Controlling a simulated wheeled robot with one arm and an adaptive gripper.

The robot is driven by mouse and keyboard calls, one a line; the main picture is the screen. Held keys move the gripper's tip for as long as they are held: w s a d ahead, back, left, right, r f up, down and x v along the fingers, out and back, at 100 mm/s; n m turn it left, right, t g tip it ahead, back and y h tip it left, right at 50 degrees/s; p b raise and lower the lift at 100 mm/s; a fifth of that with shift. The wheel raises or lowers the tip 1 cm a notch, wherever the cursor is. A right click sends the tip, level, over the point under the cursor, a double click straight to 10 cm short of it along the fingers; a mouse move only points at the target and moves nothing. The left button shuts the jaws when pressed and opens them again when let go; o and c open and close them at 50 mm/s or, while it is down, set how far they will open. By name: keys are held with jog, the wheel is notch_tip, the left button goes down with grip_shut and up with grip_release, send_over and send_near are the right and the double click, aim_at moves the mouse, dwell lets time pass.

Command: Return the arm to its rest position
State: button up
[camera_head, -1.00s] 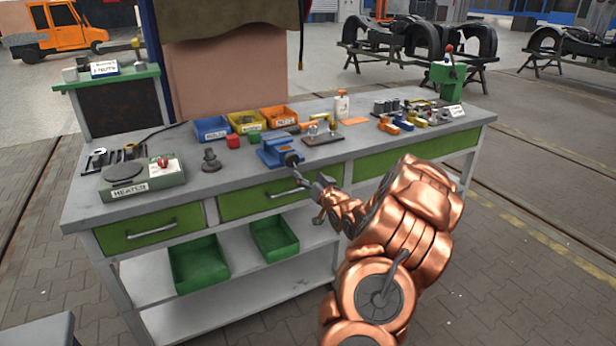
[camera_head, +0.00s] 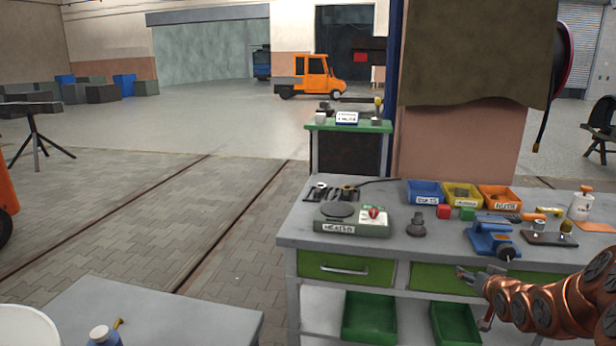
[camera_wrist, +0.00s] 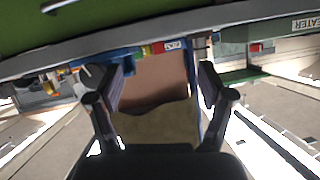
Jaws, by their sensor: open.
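My copper-coloured arm (camera_head: 545,305) reaches in from the lower right in the head view. My gripper (camera_head: 470,275) is at its end, just in front of the workbench's front edge and the green drawers. In the wrist view my gripper (camera_wrist: 165,85) shows two dark fingers spread wide apart with nothing between them. The wrist view appears upside down, with the bench edge (camera_wrist: 120,60) across its top. The blue vise (camera_head: 492,240) stands on the bench just beyond the gripper, apart from it.
The workbench (camera_head: 300,225) carries a heater (camera_head: 352,222), blue (camera_head: 424,192), yellow and orange bins, and a bottle (camera_head: 582,205). Green trays (camera_head: 369,318) lie on the shelf below. Another grey table (camera_head: 160,310) stands at the lower left. The floor between the tables is clear.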

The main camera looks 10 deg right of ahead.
jog(key=s+a+r+n+g+y+p, duration=0.1)
jog(key=s+a+g, duration=0.2)
jog(key=s+a, duration=0.5)
jog(key=s+a+r+n+g+y, duration=0.1)
jog(key=s+a+n+g, duration=0.2)
jog(key=a, duration=0.9)
jog(key=s+a+r+g+p, duration=0.1)
jog(key=s+a+g, duration=0.3)
jog(key=s, duration=1.1)
jog(key=s+a+r+n+g+y+p, duration=0.1)
jog(key=s+a+g, duration=0.3)
jog(key=s+a, duration=0.7)
jog(key=s+r, duration=0.1)
jog(key=s, duration=0.3)
jog(key=shift+g, duration=0.4)
